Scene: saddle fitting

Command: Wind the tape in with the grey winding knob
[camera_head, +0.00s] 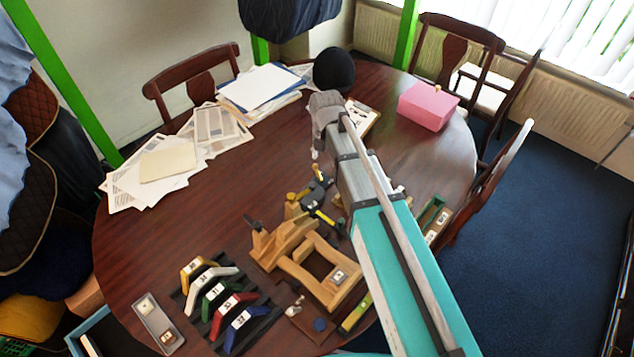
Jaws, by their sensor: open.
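My gripper (318,192) appears as a small black and yellow shape below the bend of my arm. It is open, above or just behind the wooden fixture, and its fingertips are hard to make out. A small silvery-grey part (295,307) lies on a dark brown piece at the table's near edge; it may be the winding knob, but it is too small to be sure. A short yellow strip (355,312) beside my arm may be the tape. My gripper is well beyond both and apart from them. My arm may hide more of them.
A wooden fixture (325,280) stands mid-table. A dark rack (256,331) of coloured numbered arches and a grey tray (157,325) are at near left. Papers (165,160), a black dome (334,70) and a pink box (428,106) are farther back. Bare table lies at left.

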